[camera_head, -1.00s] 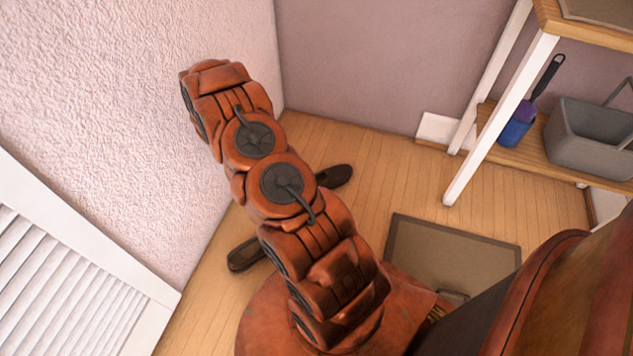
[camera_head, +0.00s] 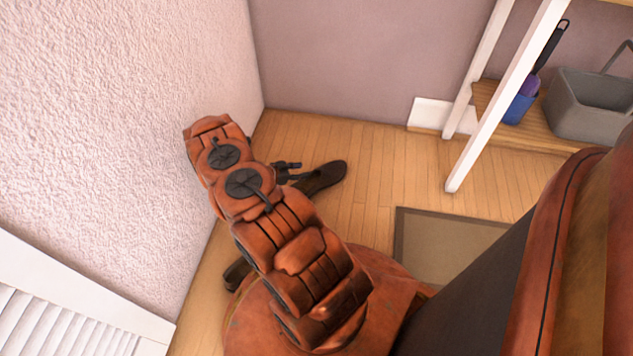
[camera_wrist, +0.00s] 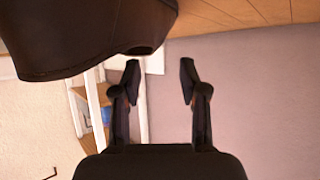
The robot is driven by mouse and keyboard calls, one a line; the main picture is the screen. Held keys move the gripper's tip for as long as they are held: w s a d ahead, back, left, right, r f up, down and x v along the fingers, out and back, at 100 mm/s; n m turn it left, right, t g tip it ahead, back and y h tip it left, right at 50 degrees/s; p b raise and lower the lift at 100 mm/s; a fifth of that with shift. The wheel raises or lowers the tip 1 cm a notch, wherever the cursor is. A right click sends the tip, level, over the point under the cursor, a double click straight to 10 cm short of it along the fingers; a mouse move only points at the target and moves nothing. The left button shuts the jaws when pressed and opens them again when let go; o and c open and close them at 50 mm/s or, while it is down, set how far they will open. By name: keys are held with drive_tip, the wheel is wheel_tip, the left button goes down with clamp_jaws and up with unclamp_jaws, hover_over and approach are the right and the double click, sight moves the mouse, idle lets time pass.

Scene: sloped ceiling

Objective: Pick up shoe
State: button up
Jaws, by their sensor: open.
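A dark brown shoe (camera_head: 325,177) lies on the wooden floor near the back wall. A second dark shoe (camera_head: 236,273) is mostly hidden behind my arm. My gripper (camera_head: 290,171) is beside the near-left end of the far shoe, partly hidden by my arm. In the wrist view a dark brown shoe (camera_wrist: 80,35) looms large at the upper left, close to the fingers. My gripper's two fingers (camera_wrist: 160,80) are apart there, with only wall and skirting seen between their tips. I cannot tell whether a finger touches the shoe.
The textured wall (camera_head: 130,110) runs close along the left of my arm. A louvred white panel (camera_head: 70,310) stands at lower left. A white-legged shelf (camera_head: 505,100) with a grey basket (camera_head: 590,105) is at right.

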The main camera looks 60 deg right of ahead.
sight(312, 167)
drive_tip(key=shift+d+r+b+x, duration=0.15)
drive_tip(key=shift+b+x, duration=0.55)
drive_tip(key=shift+x, duration=0.65)
drive_tip(key=shift+d+r+b+x, duration=0.1)
drive_tip(key=shift+b+x, duration=0.55)
drive_tip(key=shift+x, duration=0.7)
drive_tip(key=shift+w, duration=0.15)
clamp_jaws()
